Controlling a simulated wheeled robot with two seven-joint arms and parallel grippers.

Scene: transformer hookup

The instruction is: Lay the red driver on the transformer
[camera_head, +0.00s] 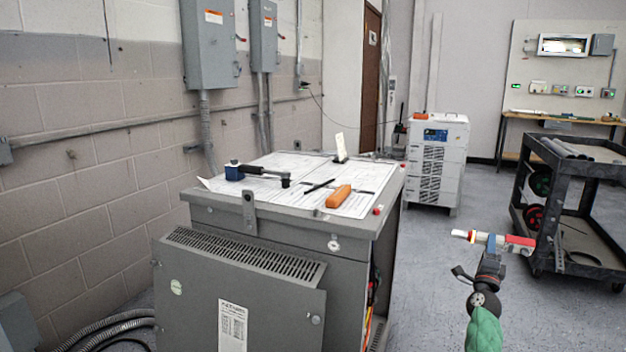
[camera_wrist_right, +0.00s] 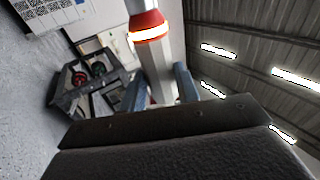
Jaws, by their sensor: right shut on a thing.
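My right gripper (camera_head: 494,243) is at the right of the head view, out over the floor and well clear of the transformer. Its blue fingers (camera_wrist_right: 184,82) are shut on the red driver (camera_head: 518,244), which lies roughly level across them. Its red end points right and its pale end, with a red-and-yellow band, points left. In the right wrist view the pale shaft with an orange-red band (camera_wrist_right: 149,27) runs between the fingers. The grey transformer (camera_head: 290,220) stands in the middle of the head view, with paper sheets on its flat top. My left gripper is out of view.
On the transformer top lie a blue-and-black tool (camera_head: 258,172), a black pen-like thing (camera_head: 320,186) and an orange-handled tool (camera_head: 338,196). A small white card (camera_head: 340,146) stands at the back edge. A black cart (camera_head: 570,200) is at right, behind my gripper.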

